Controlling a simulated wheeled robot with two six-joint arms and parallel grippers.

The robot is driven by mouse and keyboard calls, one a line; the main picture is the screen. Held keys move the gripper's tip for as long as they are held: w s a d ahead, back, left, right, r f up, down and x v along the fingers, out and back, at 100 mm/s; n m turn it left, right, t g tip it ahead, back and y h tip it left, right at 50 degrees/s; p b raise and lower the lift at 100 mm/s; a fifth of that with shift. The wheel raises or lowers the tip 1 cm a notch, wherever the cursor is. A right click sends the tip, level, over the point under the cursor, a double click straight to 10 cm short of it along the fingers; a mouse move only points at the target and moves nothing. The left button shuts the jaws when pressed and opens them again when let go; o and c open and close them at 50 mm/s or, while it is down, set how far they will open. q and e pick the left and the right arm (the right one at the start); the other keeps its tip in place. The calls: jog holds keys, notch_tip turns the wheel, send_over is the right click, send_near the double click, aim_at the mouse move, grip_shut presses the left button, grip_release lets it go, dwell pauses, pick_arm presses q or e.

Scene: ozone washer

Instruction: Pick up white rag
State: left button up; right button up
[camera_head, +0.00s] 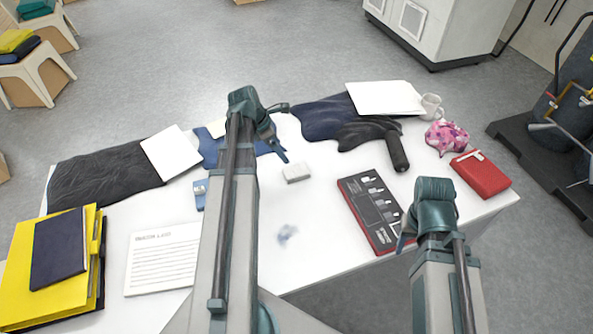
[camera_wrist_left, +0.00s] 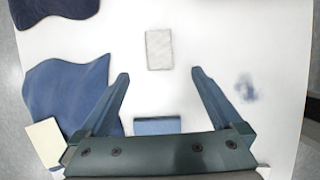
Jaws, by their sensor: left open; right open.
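A small off-white rectangular piece, which looks like the white rag (camera_head: 297,173), lies flat on the white table (camera_head: 330,215). In the left wrist view the rag (camera_wrist_left: 159,50) lies just beyond the open fingertips, centred between them and untouched. My left gripper (camera_head: 283,133) hangs over the table beside the rag in the head view; its two fingers are spread and empty in the left wrist view (camera_wrist_left: 160,75). My right gripper (camera_head: 403,238) is near the table's front edge by the red-and-black case, well away from the rag; its fingers are partly hidden.
A red-and-black case (camera_head: 370,207), red box (camera_head: 481,175), pink cloth (camera_head: 447,137) and mug (camera_head: 431,105) stand at right. Dark cloths (camera_head: 105,179) and white sheets lie along the back. A yellow folder (camera_head: 50,275) is at left.

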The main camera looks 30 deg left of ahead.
pick_arm(q)
jog(key=b, duration=0.7)
send_over(296, 170)
jog(key=s+a, duration=0.2)
jog(key=f, duration=0.7)
jog(key=shift+s+d+f, duration=0.15)
jog(key=shift+s+f, duration=0.05)
jog(key=shift+f, duration=0.05)
jog(key=shift+w+d+f+b, duration=0.15)
jog(key=shift+w+f+b, duration=0.1)
jog(key=shift+b, duration=0.15)
jog(key=b+x, duration=0.5)
jog(key=shift+f, duration=0.2)
jog(key=shift+r, duration=0.1)
jog(key=c, duration=1.3)
jog(key=shift+r, duration=0.1)
